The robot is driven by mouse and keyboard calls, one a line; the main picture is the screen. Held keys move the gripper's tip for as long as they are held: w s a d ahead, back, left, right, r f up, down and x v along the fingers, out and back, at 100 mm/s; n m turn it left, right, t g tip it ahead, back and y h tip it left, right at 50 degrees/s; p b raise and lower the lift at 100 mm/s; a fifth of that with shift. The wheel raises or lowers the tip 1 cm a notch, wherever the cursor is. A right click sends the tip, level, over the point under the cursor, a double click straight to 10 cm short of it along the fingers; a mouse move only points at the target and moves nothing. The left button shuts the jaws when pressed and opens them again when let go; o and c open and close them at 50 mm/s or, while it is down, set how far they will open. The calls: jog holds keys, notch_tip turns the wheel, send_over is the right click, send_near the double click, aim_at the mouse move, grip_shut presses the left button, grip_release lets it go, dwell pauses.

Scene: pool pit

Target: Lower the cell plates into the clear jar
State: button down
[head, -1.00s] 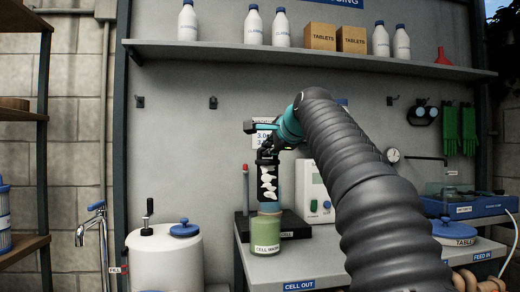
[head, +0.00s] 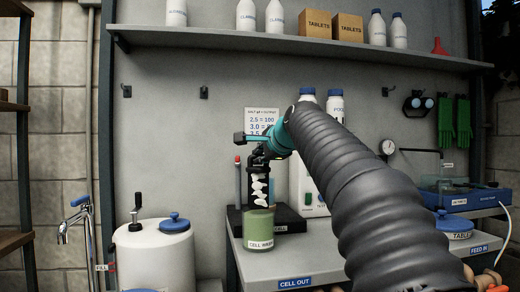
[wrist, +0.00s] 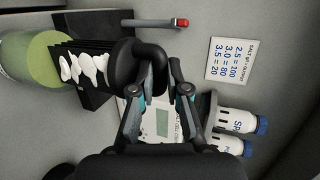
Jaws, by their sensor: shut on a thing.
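My gripper (head: 264,152) is shut on the black handle at the top of the cell plates (head: 250,188). The wrist view shows the gripper (wrist: 150,72) from behind, with the dark plates (wrist: 82,46) ahead of it. White ragged flakes cling to the plates. The plates hang upright over the clear jar (head: 258,238), which has pale green liquid and a CELL WASH label. Their lower end reaches the jar's upper part, just above the liquid. The jar (wrist: 28,62) also shows in the wrist view; the plates hide part of its mouth.
A black stand (head: 288,219) and a meter with a small screen (wrist: 163,122) are close behind the jar. Two blue-capped bottles (head: 335,105) stand farther back. A white tank (head: 158,255) is left of the bench. The bench front (head: 330,262) is partly clear.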

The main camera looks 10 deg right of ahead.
send_over(261, 195)
jog(key=shift+w+f, duration=0.2)
jog(key=shift+f, duration=2.45)
jog(key=shift+f+b, duration=1.95)
jog(key=shift+f, duration=0.55)
jog(key=c, duration=1.1)
grip_release()
jog(key=shift+f, duration=0.1)
jog(key=v, duration=1.2)
jog(key=shift+a, duration=0.1)
